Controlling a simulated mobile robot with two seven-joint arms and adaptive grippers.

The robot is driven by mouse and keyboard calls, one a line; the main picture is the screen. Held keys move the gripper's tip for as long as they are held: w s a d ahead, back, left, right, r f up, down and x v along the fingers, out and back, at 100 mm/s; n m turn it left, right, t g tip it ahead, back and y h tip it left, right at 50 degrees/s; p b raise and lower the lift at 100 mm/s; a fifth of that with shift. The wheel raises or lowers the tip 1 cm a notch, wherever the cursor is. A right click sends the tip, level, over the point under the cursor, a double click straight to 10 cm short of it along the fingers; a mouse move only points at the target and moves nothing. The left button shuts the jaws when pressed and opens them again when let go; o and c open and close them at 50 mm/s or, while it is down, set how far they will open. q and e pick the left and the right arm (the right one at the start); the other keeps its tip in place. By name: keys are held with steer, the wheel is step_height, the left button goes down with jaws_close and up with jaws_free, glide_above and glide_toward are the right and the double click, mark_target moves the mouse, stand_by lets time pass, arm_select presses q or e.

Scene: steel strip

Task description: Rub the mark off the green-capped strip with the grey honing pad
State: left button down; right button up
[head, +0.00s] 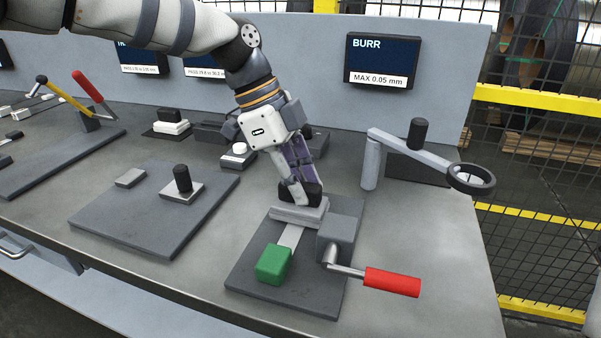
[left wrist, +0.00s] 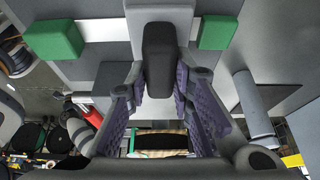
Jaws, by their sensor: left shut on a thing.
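The green-capped strip lies on a dark base plate (head: 248,283). Its green cap (head: 272,264) is at the near end, and a short length of bare strip (head: 290,236) shows between cap and pad. The grey honing pad (head: 286,213) sits over the strip, seemingly resting on it; exact contact cannot be told. My left gripper (head: 300,190) is shut on the pad's black grip, which also shows in the left wrist view (left wrist: 158,55). Green blocks show on both sides of the pad there, left (left wrist: 52,40) and right (left wrist: 217,32). The mark is not visible. My right gripper is not in view.
A grey clamp block (head: 340,235) with a red-handled crank (head: 391,282) stands close right of the pad. A lever with a wheel (head: 471,179) is behind right. A plate with a black-knobbed block (head: 182,180) is left. A "BURR" sign (head: 381,60) hangs behind.

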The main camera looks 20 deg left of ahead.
arm_select(q)
steer(key=shift+f, duration=0.35)
stand_by(0.9)
steer(key=shift+a, duration=0.1)
steer(key=shift+a, duration=0.8)
steer(key=shift+d, duration=1.85)
steer(key=shift+a, duration=0.95)
steer(key=shift+r, duration=3.5)
